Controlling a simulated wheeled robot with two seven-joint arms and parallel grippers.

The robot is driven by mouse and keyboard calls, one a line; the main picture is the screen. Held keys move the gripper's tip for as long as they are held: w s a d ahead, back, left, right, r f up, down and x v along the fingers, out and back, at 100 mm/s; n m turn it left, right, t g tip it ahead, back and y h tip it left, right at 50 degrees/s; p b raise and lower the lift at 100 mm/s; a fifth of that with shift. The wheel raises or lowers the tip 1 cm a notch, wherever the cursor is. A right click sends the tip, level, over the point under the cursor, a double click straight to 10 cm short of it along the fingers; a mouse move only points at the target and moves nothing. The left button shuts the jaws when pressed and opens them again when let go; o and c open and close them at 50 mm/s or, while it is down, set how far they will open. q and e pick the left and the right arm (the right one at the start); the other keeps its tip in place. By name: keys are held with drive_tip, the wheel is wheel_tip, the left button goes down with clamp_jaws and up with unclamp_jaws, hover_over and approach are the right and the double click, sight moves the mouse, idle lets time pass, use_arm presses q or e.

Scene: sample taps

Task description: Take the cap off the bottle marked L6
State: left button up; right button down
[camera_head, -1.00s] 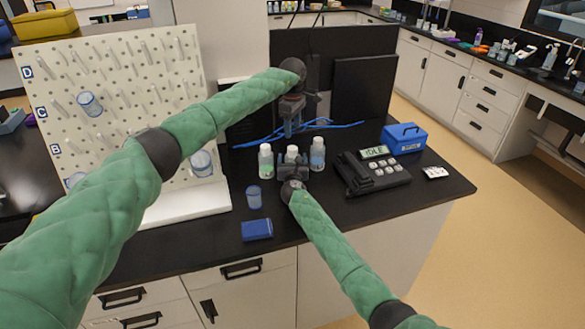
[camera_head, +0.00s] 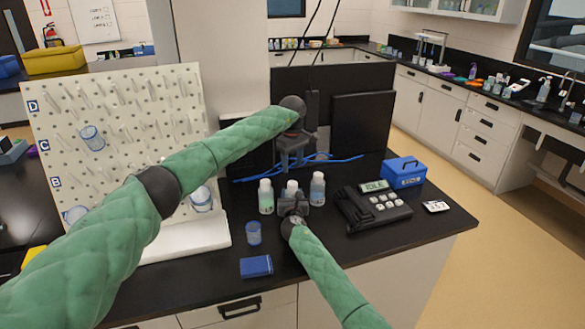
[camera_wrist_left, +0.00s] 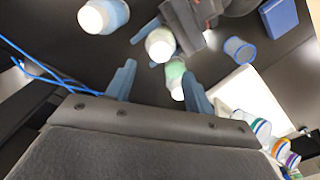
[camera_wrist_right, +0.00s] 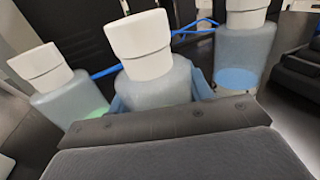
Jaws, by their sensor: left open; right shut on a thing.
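Three bottles with white caps stand in a row: a left one with green liquid (camera_head: 266,197), a middle one (camera_wrist_right: 158,82), and a right one with blue liquid (camera_head: 317,190). No L6 mark is readable on any of them. My right gripper (camera_head: 293,205) is shut on the middle bottle's body, below its white cap (camera_wrist_right: 138,45). My left gripper (camera_head: 293,165) is open and empty, pointing down above the row. In the left wrist view the middle bottle's cap (camera_wrist_left: 160,44) shows just beyond the open fingers, apart from them.
A pegboard (camera_head: 120,120) with hung beakers stands at left. A beaker (camera_head: 254,234) and a blue box (camera_head: 256,266) lie in front. A keypad device reading IDLE (camera_head: 372,207) and a blue case (camera_head: 404,172) are at right. Blue cables (camera_head: 345,158) run behind the bottles.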

sight(292, 183)
use_arm(q)
drive_tip(key=m, duration=0.9)
drive_tip(key=shift+m, duration=0.3)
drive_tip(key=shift+f, duration=3.95)
drive_tip(key=c, duration=1)
